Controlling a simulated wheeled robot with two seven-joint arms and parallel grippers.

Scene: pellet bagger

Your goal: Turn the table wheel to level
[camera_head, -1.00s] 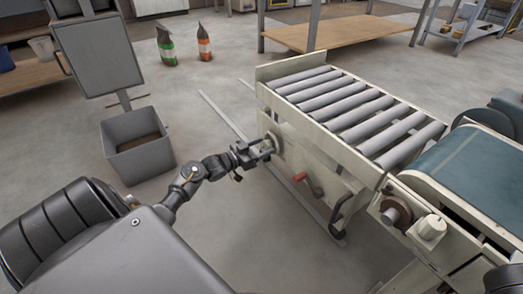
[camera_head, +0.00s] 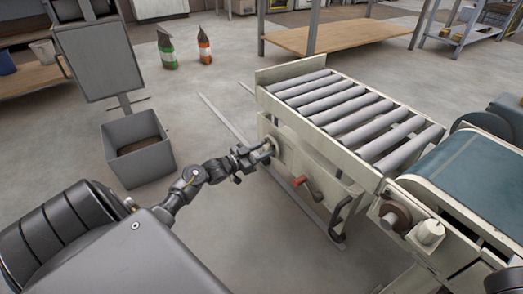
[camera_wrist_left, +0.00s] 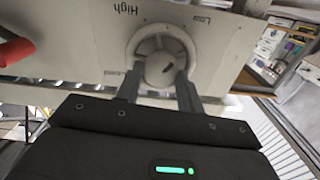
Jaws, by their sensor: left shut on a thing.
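The table wheel (camera_wrist_left: 145,45) is a pale round hand wheel on the cream side panel of the roller table. In the head view the wheel (camera_head: 277,143) shows partly behind my left gripper (camera_head: 265,150). In the wrist view my left gripper (camera_wrist_left: 160,88) has one finger on each side of the wheel's hub and is shut on it. A small dark mark shows on the hub. The panel around the wheel reads "High" and "Low", with a third, partly hidden word at the left. The roller table (camera_head: 320,138) carries grey rollers. My right gripper is not in view.
A red-handled lever (camera_head: 299,181) and a black handle (camera_head: 338,215) sit along the same panel. A green belt conveyor (camera_head: 465,170) adjoins at the right. A grey open bin (camera_head: 140,165) stands left on the floor. Floor between bin and table is mostly clear.

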